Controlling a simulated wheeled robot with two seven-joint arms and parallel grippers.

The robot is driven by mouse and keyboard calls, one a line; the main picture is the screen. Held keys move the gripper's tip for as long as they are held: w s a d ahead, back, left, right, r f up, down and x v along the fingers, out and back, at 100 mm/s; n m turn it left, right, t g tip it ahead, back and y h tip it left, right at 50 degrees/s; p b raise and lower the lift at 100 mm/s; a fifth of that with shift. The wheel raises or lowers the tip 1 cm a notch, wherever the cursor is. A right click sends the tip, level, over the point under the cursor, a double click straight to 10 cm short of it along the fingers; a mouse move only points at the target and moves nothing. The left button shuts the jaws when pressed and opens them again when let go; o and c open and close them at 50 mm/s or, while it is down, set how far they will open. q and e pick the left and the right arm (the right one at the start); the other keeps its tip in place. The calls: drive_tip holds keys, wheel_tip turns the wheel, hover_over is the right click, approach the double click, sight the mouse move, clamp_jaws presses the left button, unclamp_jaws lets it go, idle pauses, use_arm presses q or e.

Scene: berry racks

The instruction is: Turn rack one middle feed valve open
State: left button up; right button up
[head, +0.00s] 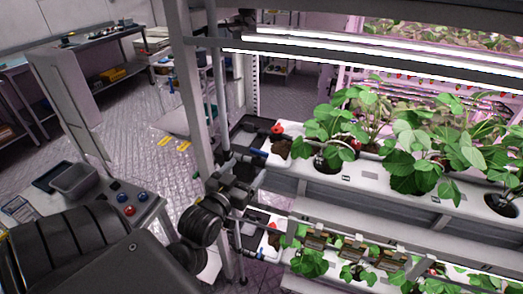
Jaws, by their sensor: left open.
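The rack beside me has a tier of strawberry plants in a white trough (335,182) and a lower tier under it. At the near left end of the upper visible trough is a small red valve handle (277,128), with a blue piece (259,153) close by. Another red handle (272,226) shows at the end of the lower tier. I cannot tell whether either handle is open or shut. My left gripper (242,172) is open near the rack's upright post, left of and below the upper red handle, with a gap between them. My right gripper is out of view.
The grey rack post (197,90) stands close beside my left arm. Lit lamp tubes (370,55) hang above the plants.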

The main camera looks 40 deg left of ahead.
sight(258, 152)
use_arm(q)
drive_tip(key=x, duration=0.3)
drive_tip(key=p+x, duration=0.1)
drive_tip(key=x, duration=0.2)
drive_tip(key=r+p+x, duration=0.1)
drive_tip(key=x, duration=0.2)
drive_tip(key=shift+w+r, duration=0.1)
drive_tip(key=shift+w, duration=0.05)
drive_tip(key=shift+w+a, duration=0.15)
drive_tip(key=shift+w, duration=0.4)
drive_tip(key=c, duration=1)
drive_tip(key=shift+r+n+y+p, duration=0.1)
drive_tip(key=shift+n+y+p, duration=0.4)
drive_tip(key=shift+y+p, duration=0.15)
drive_tip(key=shift+a+n+y, duration=0.1)
drive_tip(key=shift+n+y, duration=0.2)
drive_tip(key=shift+y, duration=0.15)
